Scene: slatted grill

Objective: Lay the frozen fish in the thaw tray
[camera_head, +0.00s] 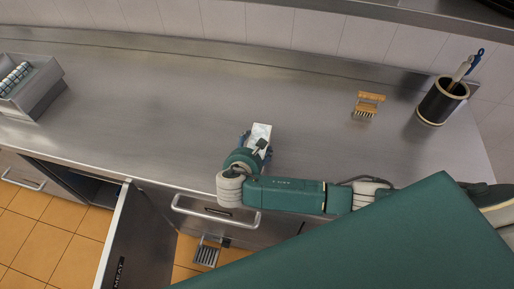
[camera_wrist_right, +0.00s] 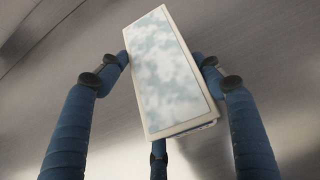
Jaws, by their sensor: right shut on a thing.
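A flat, pale block with a frosty blue-white face, which looks like the frozen fish (camera_wrist_right: 172,72), is held between the blue fingers of my right gripper (camera_wrist_right: 165,75). In the head view the block (camera_head: 261,131) shows as a small white piece at the end of my right arm. My right gripper (camera_head: 256,144) is shut on it above the front part of the steel counter. How far it is above the counter I cannot tell. I cannot make out a thaw tray for certain. My left gripper is not in view.
A grey bin (camera_head: 36,92) with several pale rolls stands at the far left. A wooden brush (camera_head: 368,104) and a dark utensil pot (camera_head: 436,104) stand at the right. The steel counter (camera_head: 160,110) is clear between. A cabinet door (camera_head: 125,240) marked MEAT hangs open below.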

